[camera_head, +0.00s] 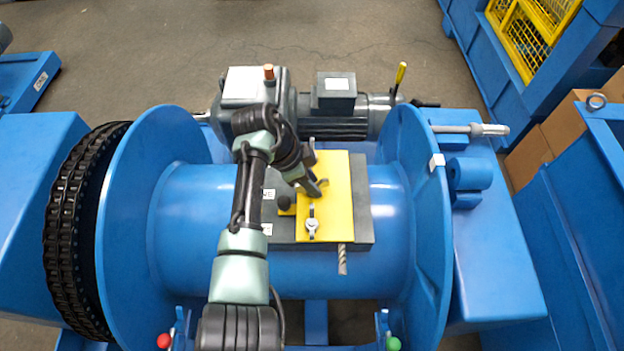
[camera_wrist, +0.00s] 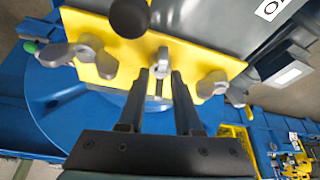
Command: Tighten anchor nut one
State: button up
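A yellow plate (camera_head: 339,195) lies on a dark block on top of the blue drum; it also fills the upper wrist view (camera_wrist: 120,48). Several grey wing nuts sit on it. In the wrist view one is at the left (camera_wrist: 92,52), one in the middle (camera_wrist: 160,66) and one at the right (camera_wrist: 214,84). My gripper (camera_head: 320,188) is at the plate. Its fingers (camera_wrist: 161,76) stand apart around the middle nut, with thin gaps showing on both sides. One wing nut (camera_head: 312,225) shows clear of my gripper. No label tells which is nut one.
Blue drum flanges (camera_head: 412,190) rise on both sides. A motor (camera_head: 335,105) stands behind, and a black chain (camera_head: 75,240) runs at the left.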

grip_shut()
jog(key=shift+f+m+b, duration=0.25)
jog(key=shift+m+b, duration=0.35)
jog(key=shift+b, duration=0.4)
jog(key=shift+m+g+b, duration=0.3)
jog(key=shift+g+b, duration=0.1)
jog(key=shift+b, duration=0.05)
jog(key=shift+r+m+b, duration=0.25)
jog(key=shift+m+b, duration=0.05)
jog(key=shift+m, duration=0.2)
jog(key=o, duration=0.6)
grip_release()
jog(key=shift+c, duration=0.2)
jog(key=shift+r, duration=0.15)
